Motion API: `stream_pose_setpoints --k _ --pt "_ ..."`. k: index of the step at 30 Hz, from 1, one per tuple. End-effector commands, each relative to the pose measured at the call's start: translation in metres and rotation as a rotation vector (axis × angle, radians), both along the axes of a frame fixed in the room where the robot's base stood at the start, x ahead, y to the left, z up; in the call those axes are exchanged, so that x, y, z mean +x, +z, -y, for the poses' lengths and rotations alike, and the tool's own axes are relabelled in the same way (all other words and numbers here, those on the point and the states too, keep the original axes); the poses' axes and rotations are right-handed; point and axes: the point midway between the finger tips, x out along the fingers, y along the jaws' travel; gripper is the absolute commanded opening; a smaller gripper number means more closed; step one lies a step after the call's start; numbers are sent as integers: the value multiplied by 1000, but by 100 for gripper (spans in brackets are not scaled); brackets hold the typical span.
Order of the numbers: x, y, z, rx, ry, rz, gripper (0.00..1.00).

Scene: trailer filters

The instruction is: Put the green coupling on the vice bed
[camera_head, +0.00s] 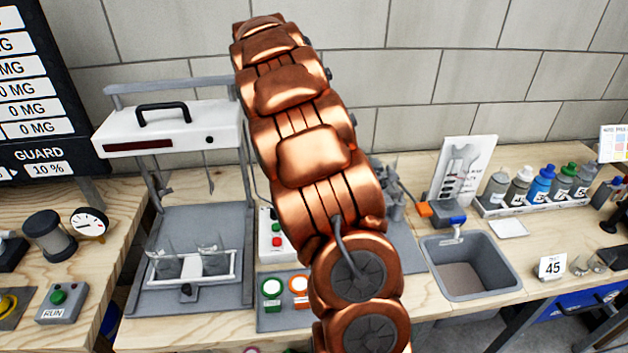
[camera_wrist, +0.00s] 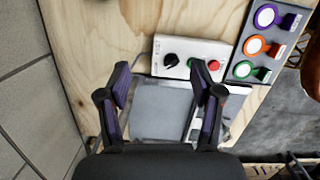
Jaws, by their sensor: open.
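The green coupling (camera_head: 271,288) is a round green-rimmed piece with a pale centre. It is the left one of the round pieces on a grey tray (camera_head: 269,322) at the bench's front. In the wrist view the green coupling (camera_wrist: 243,70) lies to the right of my gripper (camera_wrist: 163,82), apart from it. My gripper is open, with nothing between its dark fingers, above the bench. In the head view my gripper is not visible. I cannot clearly identify the vice bed; grey metal equipment (camera_head: 396,203) is partly hidden behind my copper arm.
An orange coupling (camera_wrist: 254,46) and a purple one (camera_wrist: 265,17) sit beside the green one. A white control box (camera_wrist: 190,57) stands close to the fingers. A stand with glass beakers (camera_head: 215,257) is at left; a sink (camera_head: 500,285) and bottles (camera_head: 541,184) are at right.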

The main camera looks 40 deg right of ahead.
Motion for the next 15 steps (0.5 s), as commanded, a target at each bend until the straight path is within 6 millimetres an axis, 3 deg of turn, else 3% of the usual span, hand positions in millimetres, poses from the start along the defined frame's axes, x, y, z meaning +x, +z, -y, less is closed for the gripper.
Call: stream_pose_setpoints --k 1,9,15 --pt "8 -7 15 3 44 -4 65" --pt "41 -41 82 25 344 -21 65" --pt "55 -63 118 37 533 -18 65"
